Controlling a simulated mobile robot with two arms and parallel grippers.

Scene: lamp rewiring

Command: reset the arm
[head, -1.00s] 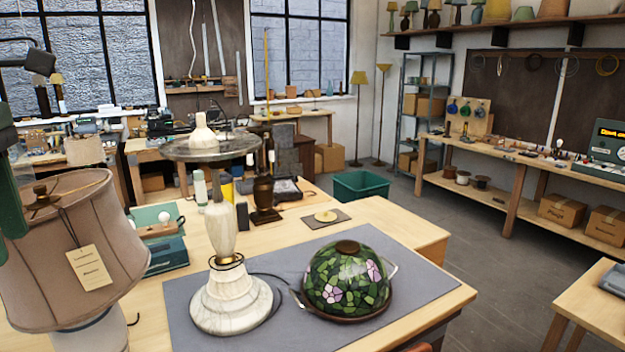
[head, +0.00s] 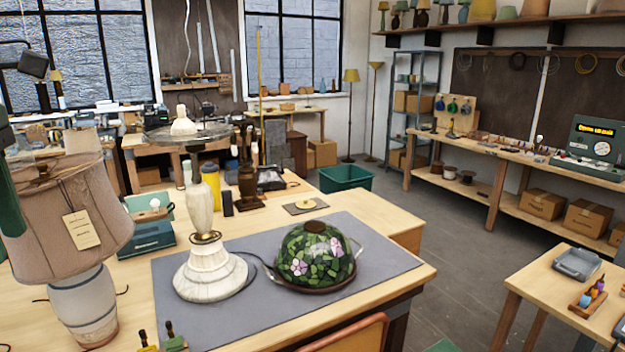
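Neither of my grippers can be made out in the head view. A dark green part (head: 12,205) stands at the left edge, cut off by the frame; I cannot tell whether it is part of my arm. A pale marble lamp base (head: 208,275) stands upright on a grey mat (head: 345,236) on the wooden bench. A stained-glass shade (head: 315,255) with green panes and pink flowers rests on the mat to its right. A cable runs between them.
A tagged fabric-shaded lamp (head: 68,205) stands at the bench's left. A small table (head: 530,290) with a grey tray (head: 578,263) is at the lower right. A green bin (head: 346,178) stands on the floor beyond the bench. Grey floor lies open between bench and right-hand workbench.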

